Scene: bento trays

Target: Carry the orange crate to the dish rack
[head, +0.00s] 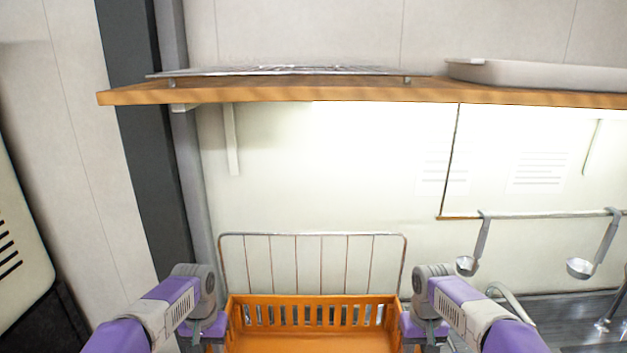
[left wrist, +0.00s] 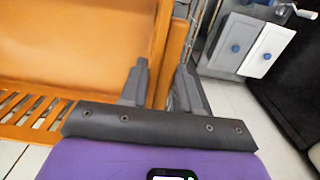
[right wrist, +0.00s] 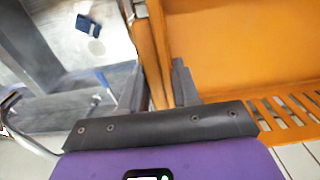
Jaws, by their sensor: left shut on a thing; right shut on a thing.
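The orange crate (head: 312,342) is at the bottom middle of the head view, between my two grippers, with its slotted far wall in sight. Its inside looks empty where it shows. My left gripper (left wrist: 158,85) is shut on the crate's left wall, one finger on each side. My right gripper (right wrist: 158,85) is shut on the right wall in the same way. A wire rack (head: 312,236), which looks like the dish rack, stands upright just behind the crate. The crate hides its lower part, so I cannot tell whether they touch.
A wooden shelf (head: 270,93) with a wire grid (head: 290,71) and a pale tray (head: 540,74) runs above. Ladles (head: 580,267) hang from a rail at right, above a metal sink area (head: 560,310). A dark post (head: 145,150) stands at left.

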